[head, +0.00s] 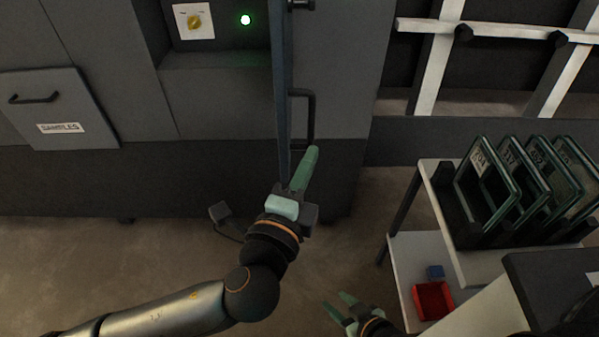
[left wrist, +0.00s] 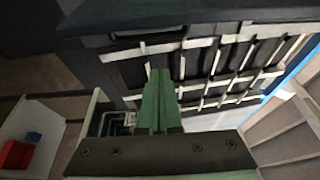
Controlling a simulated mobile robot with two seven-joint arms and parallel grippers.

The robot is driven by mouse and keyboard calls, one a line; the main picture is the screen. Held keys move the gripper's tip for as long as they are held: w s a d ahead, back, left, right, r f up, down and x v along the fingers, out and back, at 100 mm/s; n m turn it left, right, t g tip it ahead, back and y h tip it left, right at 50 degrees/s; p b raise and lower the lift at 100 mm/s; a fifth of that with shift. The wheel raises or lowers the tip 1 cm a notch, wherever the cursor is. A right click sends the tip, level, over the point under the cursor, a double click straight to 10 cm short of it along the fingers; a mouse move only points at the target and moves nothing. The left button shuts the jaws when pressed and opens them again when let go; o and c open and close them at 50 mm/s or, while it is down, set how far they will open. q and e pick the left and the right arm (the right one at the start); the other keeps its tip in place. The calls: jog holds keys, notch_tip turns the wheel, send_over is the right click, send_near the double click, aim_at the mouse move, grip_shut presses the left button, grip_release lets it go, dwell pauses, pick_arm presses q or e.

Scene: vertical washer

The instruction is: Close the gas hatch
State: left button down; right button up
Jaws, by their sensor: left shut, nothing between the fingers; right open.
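The gas hatch (head: 283,80) stands open in the head view, seen nearly edge-on and jutting out from the grey machine front. Its dark bar handle (head: 311,118) is on its right-hand face. My left gripper (head: 313,152) is shut and empty, its green fingers pointing up near the hatch's lower end, just below the handle. I cannot tell whether they touch the hatch. The shut fingers also show in the left wrist view (left wrist: 158,75). My right gripper (head: 337,303) is open and empty, low in the head view above the floor.
Left of the hatch is a recess with a yellow knob (head: 195,22) and green light (head: 245,20). A samples drawer (head: 62,105) is at far left. A white cart (head: 448,215) with glass plates and a red bin (head: 432,300) stands right. Floor between is mostly clear.

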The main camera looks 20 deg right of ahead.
pick_arm(q)
jog(key=shift+w+a+p, duration=0.25)
jog(key=shift+w, duration=0.45)
jog(key=shift+w+a+p, duration=0.25)
jog(key=shift+w+p, duration=0.05)
jog(key=shift+w, duration=0.45)
jog(key=shift+w+a+p, duration=0.25)
jog(key=shift+w, duration=0.45)
jog(key=shift+a, duration=0.1)
